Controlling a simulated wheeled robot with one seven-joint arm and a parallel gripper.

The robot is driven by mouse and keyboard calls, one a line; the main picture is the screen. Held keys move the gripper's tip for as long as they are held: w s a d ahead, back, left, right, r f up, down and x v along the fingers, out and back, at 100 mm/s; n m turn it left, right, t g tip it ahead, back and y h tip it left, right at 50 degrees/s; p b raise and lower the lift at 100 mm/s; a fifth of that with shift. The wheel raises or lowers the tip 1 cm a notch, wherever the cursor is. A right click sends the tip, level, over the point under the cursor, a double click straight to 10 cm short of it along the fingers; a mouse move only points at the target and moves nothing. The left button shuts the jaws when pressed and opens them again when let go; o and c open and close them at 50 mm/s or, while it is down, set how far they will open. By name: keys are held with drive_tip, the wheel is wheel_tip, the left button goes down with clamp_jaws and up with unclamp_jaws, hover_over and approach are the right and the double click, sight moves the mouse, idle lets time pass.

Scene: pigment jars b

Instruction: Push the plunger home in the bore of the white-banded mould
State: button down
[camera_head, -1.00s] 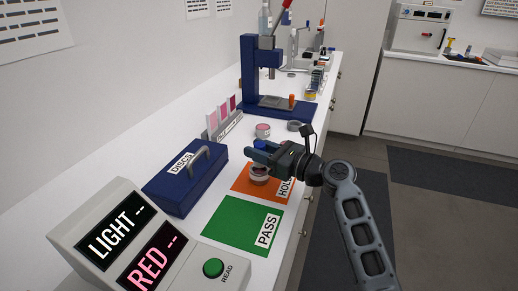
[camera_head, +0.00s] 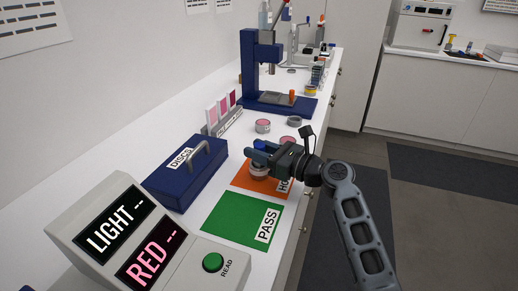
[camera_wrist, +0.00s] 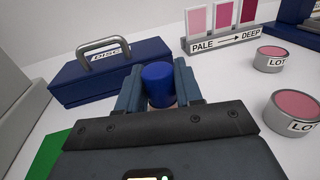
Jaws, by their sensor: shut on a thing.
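My gripper (camera_head: 262,157) is low over the orange mat. It is shut on a blue cylinder, seemingly the plunger (camera_wrist: 158,84), which stands upright between the fingers in the wrist view. Its blue top (camera_head: 260,144) also shows in the head view. Below the fingers is a round, pale-banded piece (camera_head: 258,172), seemingly the white-banded mould, on the orange mat. My gripper hides most of it. I cannot tell how deep the plunger sits in its bore, or whether they touch.
The blue DISCS box (camera_head: 187,178) is left of my gripper. Pink LOT jars (camera_wrist: 272,58) (camera_wrist: 298,112) and a grey ring (camera_head: 295,121) lie beyond it. The blue press (camera_head: 248,75) stands farther back. The green PASS mat (camera_head: 235,220) is bare.

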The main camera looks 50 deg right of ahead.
drive_tip(key=shift+f, duration=0.6)
drive_tip(key=c, duration=0.7)
unclamp_jaws()
drive_tip(key=shift+o, duration=0.2)
drive_tip(key=shift+s, duration=0.1)
drive_tip(key=s, duration=0.2)
drive_tip(key=s+b, duration=0.1)
drive_tip(key=s, duration=0.2)
drive_tip(key=s+d, duration=0.1)
drive_tip(key=s, duration=0.1)
drive_tip(key=shift+s, duration=0.3)
